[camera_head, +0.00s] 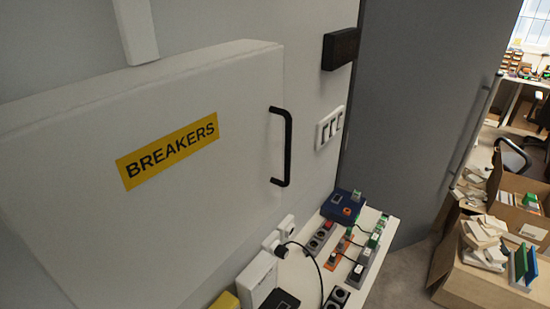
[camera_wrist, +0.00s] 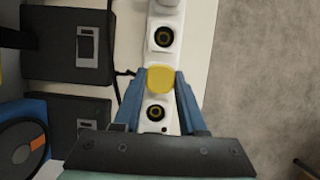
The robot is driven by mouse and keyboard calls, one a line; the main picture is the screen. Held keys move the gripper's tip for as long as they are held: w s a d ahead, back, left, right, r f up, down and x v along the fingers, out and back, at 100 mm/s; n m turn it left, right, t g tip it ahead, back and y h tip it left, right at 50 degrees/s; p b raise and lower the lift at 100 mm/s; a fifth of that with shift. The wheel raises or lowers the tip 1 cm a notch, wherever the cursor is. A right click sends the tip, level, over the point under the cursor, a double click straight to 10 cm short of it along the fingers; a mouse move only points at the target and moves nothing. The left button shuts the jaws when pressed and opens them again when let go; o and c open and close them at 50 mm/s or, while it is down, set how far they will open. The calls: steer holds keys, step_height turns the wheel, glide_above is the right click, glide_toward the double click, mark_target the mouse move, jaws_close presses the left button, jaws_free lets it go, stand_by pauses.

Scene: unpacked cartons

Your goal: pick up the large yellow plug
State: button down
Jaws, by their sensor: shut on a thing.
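In the wrist view the large yellow plug (camera_wrist: 160,79) is between the blue fingers of my gripper (camera_wrist: 161,76). The fingers are shut on it from both sides. Its rounded yellow top faces the camera, and its lower part is hidden. Behind it runs a white socket strip (camera_wrist: 164,62) with round dark sockets showing above and below the plug. I cannot tell whether the plug is seated in the strip or clear of it. My gripper is not seen in the head view.
Dark boxes with switches (camera_wrist: 72,44) and a blue-and-orange device (camera_wrist: 25,145) lie left of the strip. The head view shows a crowded shelf (camera_head: 384,243) below the breaker box (camera_head: 190,95) and its black handle (camera_head: 286,145). Cartons (camera_head: 490,285) stand right.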

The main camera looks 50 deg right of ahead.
step_height(320, 180, up, 10)
steer(key=shift+f, duration=0.25)
stand_by(0.5)
